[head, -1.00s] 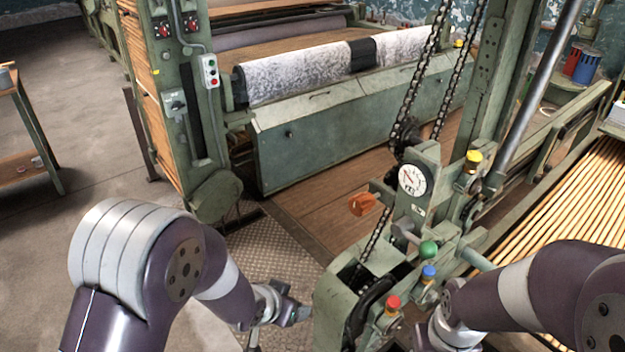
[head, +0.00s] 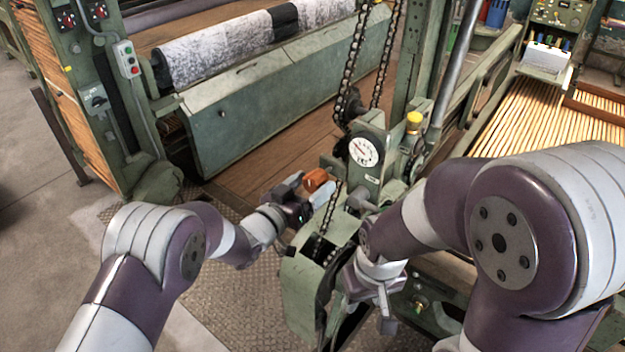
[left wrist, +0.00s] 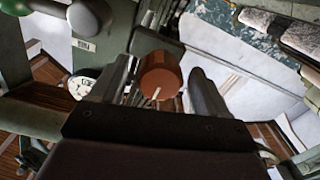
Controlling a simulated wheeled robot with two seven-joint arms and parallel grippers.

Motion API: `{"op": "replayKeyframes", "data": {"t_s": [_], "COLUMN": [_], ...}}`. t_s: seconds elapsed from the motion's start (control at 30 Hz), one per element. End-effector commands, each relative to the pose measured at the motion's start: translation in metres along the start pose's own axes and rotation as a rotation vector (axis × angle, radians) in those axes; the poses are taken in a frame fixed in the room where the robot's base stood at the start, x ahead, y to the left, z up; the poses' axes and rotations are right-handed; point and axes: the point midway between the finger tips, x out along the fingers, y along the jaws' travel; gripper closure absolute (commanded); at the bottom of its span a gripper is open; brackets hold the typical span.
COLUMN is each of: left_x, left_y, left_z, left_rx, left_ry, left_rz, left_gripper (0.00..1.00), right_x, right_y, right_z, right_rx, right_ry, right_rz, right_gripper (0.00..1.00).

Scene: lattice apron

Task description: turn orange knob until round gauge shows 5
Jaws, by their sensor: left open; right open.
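The orange knob (head: 316,180) sticks out from the left of the green machine post, below and left of the round gauge (head: 363,152). The gauge has a white face and a dark needle; its figures are too small to read. My left gripper (head: 303,192) is open at the knob. In the left wrist view the knob (left wrist: 161,72), with a pale mark on its face, lies between the spread fingers (left wrist: 156,90), with gaps on both sides. The gauge (left wrist: 83,85) shows partly there. My right gripper (head: 386,312) is open and empty, low beside the machine's front.
A chain (head: 352,70) runs up past the gauge. A yellow-capped button (head: 413,118) stands right of it. My right arm hides part of the machine. A slatted bed (head: 530,125) lies at right, a fabric roll (head: 235,45) behind. The floor at left is clear.

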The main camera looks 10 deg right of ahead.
Motion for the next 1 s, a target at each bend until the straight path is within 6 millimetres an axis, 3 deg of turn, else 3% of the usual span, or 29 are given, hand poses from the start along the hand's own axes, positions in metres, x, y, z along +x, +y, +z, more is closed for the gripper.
{"op": "replayKeyframes", "data": {"t_s": [0.4, 0.57, 1.0], "left_x": [0.011, 0.010, 0.010], "left_y": [0.000, 0.000, -0.001], "left_z": [0.000, 0.000, 0.003], "left_rx": [0.000, 0.000, 0.081], "left_ry": [0.000, -0.001, 0.001], "left_rz": [-0.002, -0.001, 0.000], "left_gripper": [0.28, 0.80, 0.80], "right_x": [-0.002, -0.002, 0.012], "right_y": [0.000, 0.000, 0.000], "right_z": [0.000, 0.000, 0.002], "right_rx": [0.000, 0.000, 0.000], "right_ry": [0.000, 0.000, 0.000], "right_rz": [0.000, 0.000, 0.000], "right_gripper": [0.57, 0.57, 0.57]}}
